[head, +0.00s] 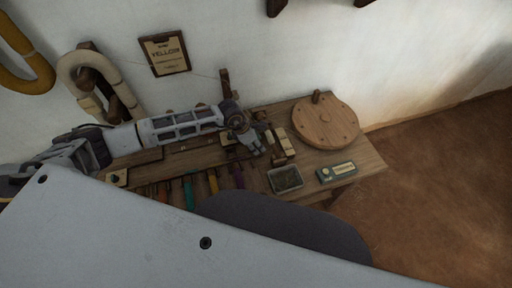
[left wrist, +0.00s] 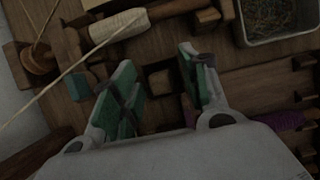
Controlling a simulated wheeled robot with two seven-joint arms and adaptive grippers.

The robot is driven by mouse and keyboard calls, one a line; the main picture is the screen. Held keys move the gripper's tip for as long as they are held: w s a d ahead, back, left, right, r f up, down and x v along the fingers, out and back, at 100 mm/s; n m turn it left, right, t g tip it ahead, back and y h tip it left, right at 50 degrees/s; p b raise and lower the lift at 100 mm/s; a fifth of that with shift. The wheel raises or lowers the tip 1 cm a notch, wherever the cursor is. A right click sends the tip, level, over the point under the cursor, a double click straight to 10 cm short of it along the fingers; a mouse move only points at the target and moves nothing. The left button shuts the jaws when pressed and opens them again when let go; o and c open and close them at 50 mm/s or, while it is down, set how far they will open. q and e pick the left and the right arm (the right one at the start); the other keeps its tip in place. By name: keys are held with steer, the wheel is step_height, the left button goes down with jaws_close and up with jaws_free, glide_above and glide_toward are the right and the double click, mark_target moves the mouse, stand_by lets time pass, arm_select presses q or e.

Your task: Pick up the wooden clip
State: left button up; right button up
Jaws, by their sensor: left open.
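My left gripper (head: 250,145) is over the wooden bench, near small wooden parts. In the left wrist view its green-padded fingers (left wrist: 160,90) are open and apart. A small square-ended wooden piece (left wrist: 160,79) shows between the fingers, seemingly below them; it may be the wooden clip, but I cannot tell for certain. I cannot see either finger touching it. Its lower part is dark and partly hidden by the gripper. My right gripper is not in view.
A grey metal tray (head: 286,180) of small dark bits stands right of the gripper. A round wooden disc (head: 325,122) and a small labelled box (head: 337,172) lie farther right. A thread-wound spindle (left wrist: 118,25) and a wooden spool (left wrist: 38,62) are close by. Coloured bundles (head: 213,182) line the front.

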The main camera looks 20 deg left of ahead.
arm_select(q)
steer(key=c, duration=0.9)
steer(key=shift+o, duration=0.2)
step_height(320, 180, up, 8)
steer(key=shift+r, duration=1.05)
